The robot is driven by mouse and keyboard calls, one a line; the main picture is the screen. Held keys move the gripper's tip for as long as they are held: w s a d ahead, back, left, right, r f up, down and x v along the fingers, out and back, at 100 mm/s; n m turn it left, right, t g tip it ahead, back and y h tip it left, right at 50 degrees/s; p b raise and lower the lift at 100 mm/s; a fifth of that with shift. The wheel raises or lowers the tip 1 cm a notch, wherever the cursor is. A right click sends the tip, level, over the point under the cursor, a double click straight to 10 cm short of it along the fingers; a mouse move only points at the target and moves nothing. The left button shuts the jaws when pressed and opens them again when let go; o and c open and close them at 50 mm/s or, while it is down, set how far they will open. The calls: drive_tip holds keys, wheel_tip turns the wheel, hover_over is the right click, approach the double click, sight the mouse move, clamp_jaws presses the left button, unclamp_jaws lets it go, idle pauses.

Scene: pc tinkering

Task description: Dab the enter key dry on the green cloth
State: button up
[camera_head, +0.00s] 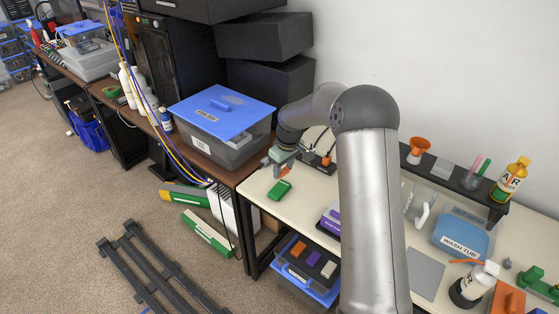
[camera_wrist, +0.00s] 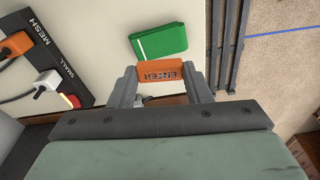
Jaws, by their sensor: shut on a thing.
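My gripper (camera_head: 277,162) is above the left end of the cream worktable in the head view. In the wrist view its two fingers (camera_wrist: 160,77) are shut on the sides of the orange enter key (camera_wrist: 161,71), whose dark "ENTER" lettering faces the camera. The green cloth (camera_head: 280,190) lies flat on the table just in front of and below my gripper. It also shows in the wrist view (camera_wrist: 158,41), just beyond the key. The key appears apart from the cloth, but its exact height is hard to tell.
A grey bin with a blue lid (camera_head: 222,115) stands on the brown desk to the left. A black panel labelled "MESH" (camera_wrist: 45,50) with cables is left of my gripper in the wrist view. A wash tub (camera_head: 462,236) and bottles stand further right.

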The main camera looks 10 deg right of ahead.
sight(280, 187)
drive_tip(key=shift+w+a+r+n, duration=0.1)
drive_tip(key=shift+w+r+n, duration=0.1)
drive_tip(key=shift+w+n, duration=0.5)
drive_tip(key=shift+f+b, duration=2.5)
drive_tip(key=shift+f, duration=1.15)
drive_tip(key=shift+f, duration=0.4)
drive_tip(key=shift+r, duration=0.1)
drive_tip(key=shift+r+p, duration=1.6)
drive_tip(key=shift+r, duration=1.9)
